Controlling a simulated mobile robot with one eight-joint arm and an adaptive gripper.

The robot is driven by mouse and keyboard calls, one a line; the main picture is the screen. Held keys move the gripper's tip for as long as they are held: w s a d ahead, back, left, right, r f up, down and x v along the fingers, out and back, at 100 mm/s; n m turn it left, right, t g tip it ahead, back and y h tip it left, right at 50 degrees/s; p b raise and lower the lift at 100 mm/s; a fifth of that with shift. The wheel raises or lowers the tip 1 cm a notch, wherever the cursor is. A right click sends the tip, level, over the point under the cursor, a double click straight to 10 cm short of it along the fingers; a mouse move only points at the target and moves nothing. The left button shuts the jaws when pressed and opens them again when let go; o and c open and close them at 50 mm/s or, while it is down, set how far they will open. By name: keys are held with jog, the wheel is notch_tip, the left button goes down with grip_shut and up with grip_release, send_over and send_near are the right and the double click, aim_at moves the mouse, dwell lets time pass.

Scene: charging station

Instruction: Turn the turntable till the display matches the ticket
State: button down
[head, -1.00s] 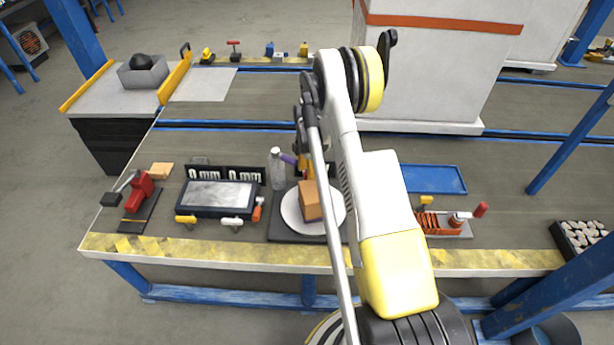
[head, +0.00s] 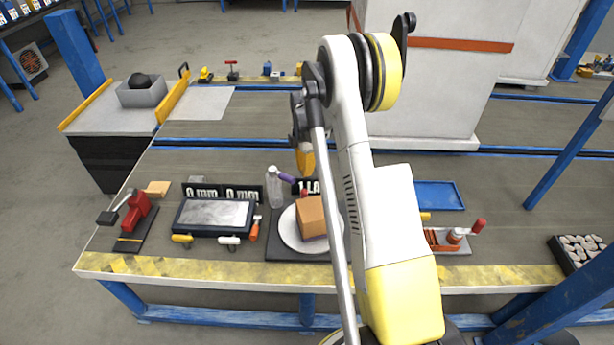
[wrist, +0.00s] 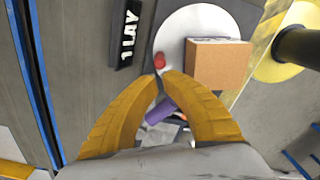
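The turntable is a white disc (head: 292,240) on a dark base, with a brown block (head: 312,216) on it. In the wrist view the disc (wrist: 196,18) carries a red knob (wrist: 159,61) near its rim, beside the block (wrist: 218,63). A black display (wrist: 129,35) stands beside the disc and reads "1 LAY"; in the head view it is partly hidden by my gripper. My gripper (wrist: 162,76) has its yellow fingertips nearly together, just short of the knob in the picture. It appears to hold nothing; contact with the knob is unclear. I cannot make out a ticket.
A clear bottle (head: 274,188) stands left of the turntable, with a purple object (wrist: 160,110) below my fingers. Two displays reading "0 mm" (head: 202,192) stand behind a tablet-like panel (head: 214,214). A blue tray (head: 440,195) lies to the right.

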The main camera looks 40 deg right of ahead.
jog(key=s+d+f+n+y+p, duration=0.1)
jog(key=d+n+p, duration=0.15)
jog(key=n, duration=0.85)
jog(key=s+d+n+t+y+p, duration=0.15)
jog(key=d+n, duration=0.25)
jog(key=n, duration=0.8)
jog(key=s+d+f+n+g+p, duration=0.1)
jog(key=s+d+n, duration=0.15)
jog(key=n, duration=0.85)
jog(key=shift+t, duration=0.25)
jog(key=b+x, duration=0.1)
jog(key=x, duration=0.2)
jog(key=b+x, duration=0.1)
jog(key=x, duration=0.2)
jog(key=w+b+x, duration=0.1)
jog(key=x, duration=0.2)
jog(key=a+b, duration=0.1)
jog(key=w+a+b, duration=0.1)
jog(key=a, duration=0.1)
jog(key=shift+w+a+f, duration=0.1)
jog(key=shift+a+f, duration=0.1)
jog(key=shift+a, duration=0.05)
jog(key=shift+w+a+r, duration=0.1)
jog(key=shift+a, duration=0.15)
jog(key=shift+w+a+n, duration=0.5)
jog(key=shift+a+n, duration=0.05)
jog(key=shift+n, duration=0.45)
